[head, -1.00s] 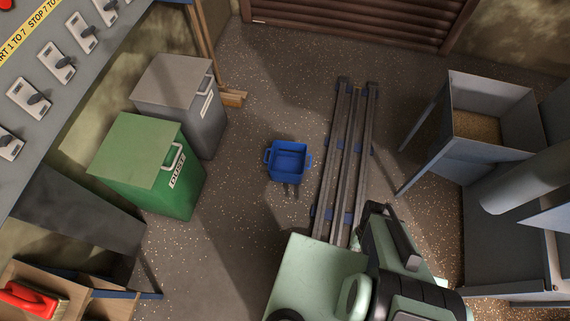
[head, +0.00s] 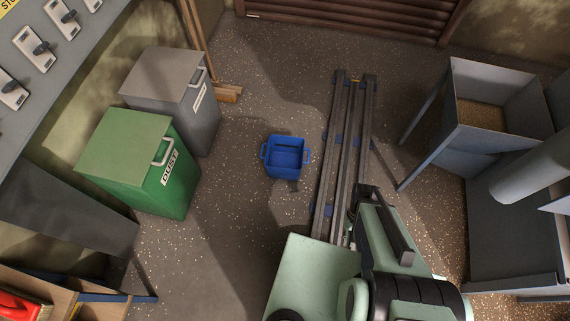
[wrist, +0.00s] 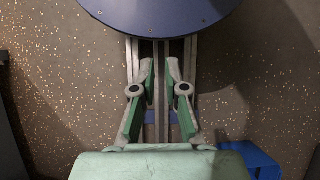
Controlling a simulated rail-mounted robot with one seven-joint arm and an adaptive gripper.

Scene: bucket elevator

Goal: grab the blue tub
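The blue tub (head: 285,160) stands upright on the speckled floor, just left of the rails, with a handle on each side. It looks empty in the head view. In the wrist view a corner of the tub (wrist: 252,160) shows at the lower right, partly cut off by the frame and partly behind a pale green part of mine. My gripper (wrist: 160,115) shows in the wrist view with its two fingers apart and nothing between them. It is apart from the tub, which lies off to its lower right. In the head view my gripper cannot be made out.
The dark rails (head: 345,150) run up the floor right of the tub. A green dust bin (head: 140,165) and a grey bin (head: 180,95) stand to the left. A grey hopper (head: 495,110) on legs stands at the right. The floor around the tub is clear.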

